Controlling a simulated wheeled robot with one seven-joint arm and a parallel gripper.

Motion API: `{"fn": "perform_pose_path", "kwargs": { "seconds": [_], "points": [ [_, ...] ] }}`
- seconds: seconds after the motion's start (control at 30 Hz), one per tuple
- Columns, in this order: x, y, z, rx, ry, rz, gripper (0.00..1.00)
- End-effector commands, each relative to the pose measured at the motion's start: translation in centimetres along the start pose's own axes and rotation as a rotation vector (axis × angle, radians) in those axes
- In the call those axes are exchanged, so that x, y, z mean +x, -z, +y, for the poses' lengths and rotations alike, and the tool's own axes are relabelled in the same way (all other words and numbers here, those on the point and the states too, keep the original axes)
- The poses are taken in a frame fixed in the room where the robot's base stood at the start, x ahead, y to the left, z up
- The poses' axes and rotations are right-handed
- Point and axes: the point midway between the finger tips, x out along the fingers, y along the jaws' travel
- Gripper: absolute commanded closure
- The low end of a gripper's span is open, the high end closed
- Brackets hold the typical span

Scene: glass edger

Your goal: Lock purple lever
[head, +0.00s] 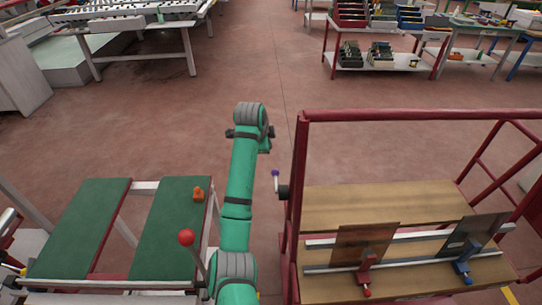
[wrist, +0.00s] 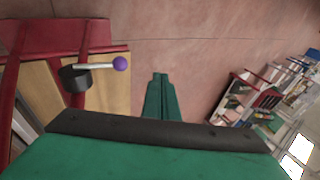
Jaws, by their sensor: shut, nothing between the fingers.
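The purple lever has a round purple knob, a short silver rod and a black hub. It is mounted on the red post of the cart and shows in the head view (head: 276,174) just right of my arm. In the wrist view the purple lever (wrist: 120,64) is at upper left, its rod pointing right, away from the red frame. My gripper (wrist: 160,78) is shut and empty, its green fingers together over the floor, to the right of the knob and apart from it. In the head view my fingertips are not clearly visible at the arm's far end.
The red-framed cart (head: 300,160) with wooden shelves holds two dark panes and red and blue clamps. Left of my arm is a green-topped table (head: 100,215) with an orange piece and a red ball knob (head: 187,237).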

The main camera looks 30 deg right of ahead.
Motion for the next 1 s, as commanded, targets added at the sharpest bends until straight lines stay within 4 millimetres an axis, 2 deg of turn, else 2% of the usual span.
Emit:
{"fn": "perform_pose_path", "kwargs": {
  "seconds": [0.13,0.33,0.87,1.0],
  "points": [
    [-1.9,-0.1,-1.4,0.001,0.002,-0.001,1.0],
    [-3.0,-0.2,-2.0,0.0,0.0,0.0,1.0],
    [-3.0,-0.1,-2.1,-0.001,0.0,0.0,1.0],
    [-2.4,-0.2,-1.2,-0.053,0.009,0.009,1.0]
  ]
}}
